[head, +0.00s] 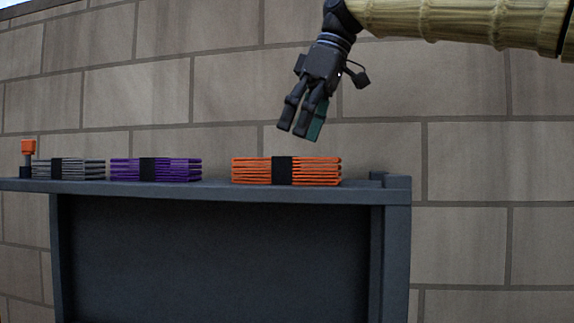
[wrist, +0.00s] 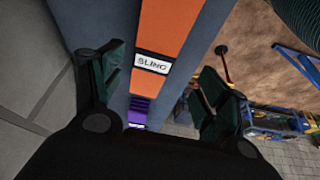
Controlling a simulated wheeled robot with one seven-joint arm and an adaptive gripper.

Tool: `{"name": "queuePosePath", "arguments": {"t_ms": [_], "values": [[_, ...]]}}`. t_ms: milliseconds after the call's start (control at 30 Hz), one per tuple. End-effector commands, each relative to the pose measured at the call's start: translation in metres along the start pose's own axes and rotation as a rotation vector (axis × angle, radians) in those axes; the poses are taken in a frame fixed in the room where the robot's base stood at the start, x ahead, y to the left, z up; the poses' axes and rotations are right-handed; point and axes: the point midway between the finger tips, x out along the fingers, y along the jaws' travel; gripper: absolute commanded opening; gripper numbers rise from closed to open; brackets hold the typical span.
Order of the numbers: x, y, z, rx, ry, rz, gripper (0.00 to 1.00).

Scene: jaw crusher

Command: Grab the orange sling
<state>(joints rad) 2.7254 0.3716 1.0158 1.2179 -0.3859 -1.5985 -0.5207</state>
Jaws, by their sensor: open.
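The orange sling (head: 255,171) is a folded stack with a black band round its middle. It lies on the dark shelf (head: 220,188) toward its right end. In the wrist view the orange sling (wrist: 172,25) runs between my fingers' directions and bears a white label reading SLING. My gripper (head: 301,134) hangs above the orange sling, slightly right of its middle, with a clear gap below the fingertips. It is open and empty. In the wrist view its two fingers (wrist: 155,80) stand well apart on either side of the orange sling.
A purple sling (head: 180,169) and a grey sling (head: 85,169) lie on the same shelf to the left. A small orange-topped object (head: 28,150) stands at the far left end. A block wall (head: 480,160) rises behind the shelf. The air above the shelf is clear.

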Motion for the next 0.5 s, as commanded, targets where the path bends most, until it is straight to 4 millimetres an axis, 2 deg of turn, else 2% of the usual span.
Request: {"name": "queuePosePath", "arguments": {"t_ms": [100, 367, 500], "values": [[0.011, 0.003, 0.001, 0.002, -0.001, -0.004, 0.74], [0.023, 0.000, -0.002, 0.003, -0.002, -0.003, 0.74], [0.039, -0.001, -0.003, 0.004, -0.002, -0.004, 0.74]]}}
